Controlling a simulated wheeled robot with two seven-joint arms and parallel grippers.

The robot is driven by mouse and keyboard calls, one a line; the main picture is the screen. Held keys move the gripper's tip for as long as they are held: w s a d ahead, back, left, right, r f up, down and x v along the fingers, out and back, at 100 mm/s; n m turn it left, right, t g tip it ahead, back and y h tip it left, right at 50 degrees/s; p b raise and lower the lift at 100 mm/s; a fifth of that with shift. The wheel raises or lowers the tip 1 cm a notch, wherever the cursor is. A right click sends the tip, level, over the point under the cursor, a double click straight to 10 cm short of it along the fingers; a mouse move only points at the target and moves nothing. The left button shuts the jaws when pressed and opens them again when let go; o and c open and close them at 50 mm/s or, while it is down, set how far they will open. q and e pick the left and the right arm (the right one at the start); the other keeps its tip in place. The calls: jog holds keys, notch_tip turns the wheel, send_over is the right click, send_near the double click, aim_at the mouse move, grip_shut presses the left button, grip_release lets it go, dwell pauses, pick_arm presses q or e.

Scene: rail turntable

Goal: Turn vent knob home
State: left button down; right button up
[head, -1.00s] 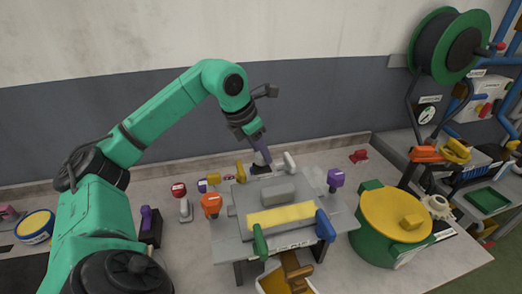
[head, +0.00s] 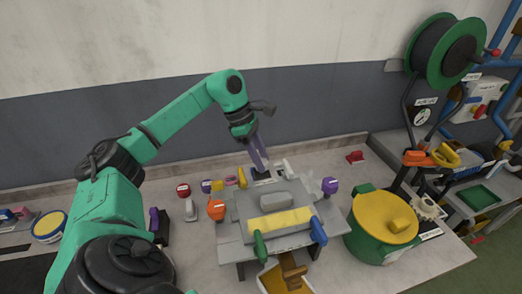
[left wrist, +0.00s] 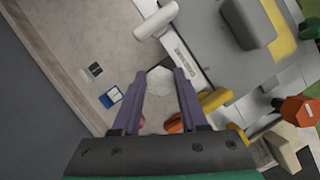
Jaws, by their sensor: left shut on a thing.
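My left gripper (head: 262,168) points down behind the grey press-like fixture (head: 232,236), its purple fingers at a dark patch by the fixture's back edge. In the left wrist view the left gripper (left wrist: 158,80) has its two fingers on either side of a pale, faceted knob (left wrist: 158,77), which looks like the vent knob. It is shut on this knob. The knob is hidden behind the fingers in the head view, and I cannot read its angle. My right gripper is in neither current view.
A white handle (left wrist: 156,20) and a yellow lever (left wrist: 215,100) flank the knob closely. An orange knob (head: 216,210) and a purple knob (head: 330,186) stand at the fixture's sides. A green and yellow drum (head: 378,240) stands right.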

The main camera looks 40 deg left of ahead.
pick_arm(q)
jog(key=m, duration=0.1)
jog(key=m+p, duration=0.1)
jog(key=shift+r+m+g+p, duration=0.25)
jog(key=shift+m+g+p, duration=0.05)
jog(key=shift+g, duration=0.1)
jog(key=shift+w+f+m+g+p, duration=0.1)
jog(key=shift+m+g+p, duration=0.4)
jog(key=shift+m, duration=0.7)
jog(key=shift+c, duration=2.2)
grip_release()
jog(key=shift+f+h, duration=0.1)
jog(key=shift+h, duration=0.2)
